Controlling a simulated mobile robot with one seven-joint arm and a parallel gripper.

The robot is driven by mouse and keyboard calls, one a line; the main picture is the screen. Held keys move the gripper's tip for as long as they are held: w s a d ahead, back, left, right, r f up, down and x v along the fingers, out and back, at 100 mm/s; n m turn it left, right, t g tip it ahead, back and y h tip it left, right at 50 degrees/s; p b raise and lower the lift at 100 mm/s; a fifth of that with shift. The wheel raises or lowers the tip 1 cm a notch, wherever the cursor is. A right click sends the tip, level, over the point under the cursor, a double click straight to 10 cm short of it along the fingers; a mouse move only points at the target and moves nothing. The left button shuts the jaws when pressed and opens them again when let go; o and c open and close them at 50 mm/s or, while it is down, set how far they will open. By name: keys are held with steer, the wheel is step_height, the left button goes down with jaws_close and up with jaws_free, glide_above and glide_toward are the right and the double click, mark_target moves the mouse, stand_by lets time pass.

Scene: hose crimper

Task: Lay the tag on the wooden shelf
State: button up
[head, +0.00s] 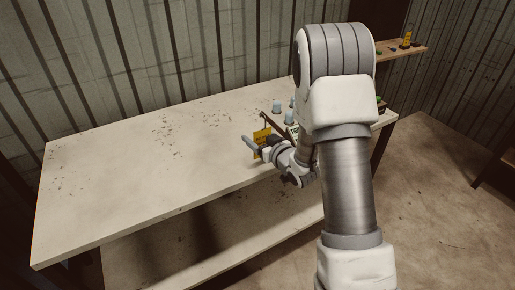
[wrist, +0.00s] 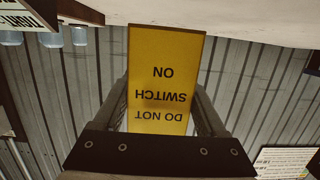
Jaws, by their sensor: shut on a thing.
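The yellow tag (head: 262,135) is held at my gripper (head: 257,147) above the right part of the table. In the wrist view the tag (wrist: 164,60) stands between the two fingers of my gripper (wrist: 160,100), with "DO NOT SWITCH ON" upside down. The fingers are shut on it. The wooden shelf (head: 418,48) is on the wall at the back right, well apart from my gripper. A small yellow item (head: 407,39) and small green and dark pieces are on it. My arm hides the shelf's left end.
The pale worktable (head: 130,165) is bare on its left and middle. Several light-blue cups (head: 277,106) and a lettered panel (head: 293,132) are near my gripper. My arm hides much of the table's right end. A dark post or bar (head: 272,120) stands close behind the tag.

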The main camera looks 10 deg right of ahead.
steer(key=shift+f+b, duration=0.35)
steer(key=shift+f, duration=1.6)
steer(key=shift+f, duration=0.2)
steer(key=o, duration=1.1)
steer(key=shift+o, duration=0.2)
steer(key=shift+r, duration=0.15)
